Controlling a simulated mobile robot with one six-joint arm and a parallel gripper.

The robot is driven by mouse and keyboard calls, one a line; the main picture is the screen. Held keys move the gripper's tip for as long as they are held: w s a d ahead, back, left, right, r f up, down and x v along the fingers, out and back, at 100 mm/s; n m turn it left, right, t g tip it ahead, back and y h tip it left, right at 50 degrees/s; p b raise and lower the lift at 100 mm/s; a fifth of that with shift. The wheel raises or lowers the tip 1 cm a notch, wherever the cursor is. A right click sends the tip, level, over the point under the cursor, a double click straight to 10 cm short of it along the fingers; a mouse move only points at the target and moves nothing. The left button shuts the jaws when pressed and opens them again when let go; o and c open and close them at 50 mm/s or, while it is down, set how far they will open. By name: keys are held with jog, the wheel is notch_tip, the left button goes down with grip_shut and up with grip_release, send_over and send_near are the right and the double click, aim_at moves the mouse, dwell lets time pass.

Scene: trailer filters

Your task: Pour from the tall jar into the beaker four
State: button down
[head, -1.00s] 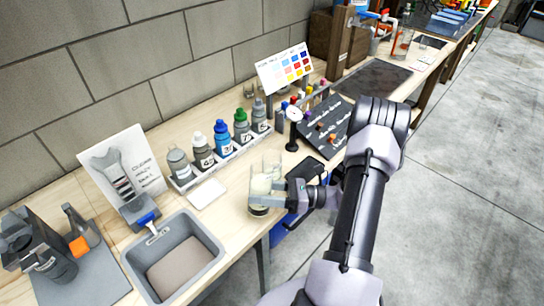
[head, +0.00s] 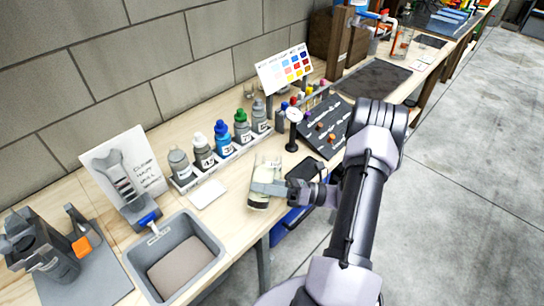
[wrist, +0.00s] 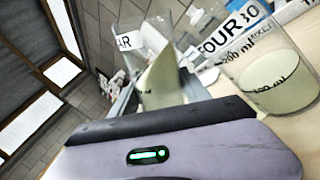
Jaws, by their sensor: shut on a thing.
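My gripper (head: 265,188) is shut on the tall jar (head: 269,164), a clear vessel tilted over at the front edge of the bench. In the wrist view the tall jar (wrist: 160,82) shows pale yellowish liquid, its surface slanted against the walls, and part of a label. Beaker four (wrist: 276,75), clear, marked "FOUR" with volume lines, stands close beside it and holds pale liquid. In the head view beaker four (head: 258,203) is partly hidden by my gripper. I cannot tell whether liquid is flowing between them.
A rack of capped bottles (head: 223,147) stands behind, with a white pad (head: 208,194) in front. A grey basin (head: 215,258) is to the left.

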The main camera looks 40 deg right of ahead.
aim_at(269, 182)
jog(key=shift+s+a+r+m+t+p, duration=0.1)
jog(key=shift+r+m+t+p, duration=0.2)
jog(key=shift+r+m+p, duration=0.45)
jog(key=shift+s+a+r+m+t+p, duration=0.1)
jog(key=shift+r+m+t+p, duration=0.25)
jog(key=shift+m, duration=0.75)
jog(key=shift+a+r+m+t+p, duration=0.1)
jog(key=shift+r+m+t+p, duration=0.15)
jog(key=shift+r+m+p, duration=0.5)
dwell(3.9)
jog(key=shift+f, duration=0.25)
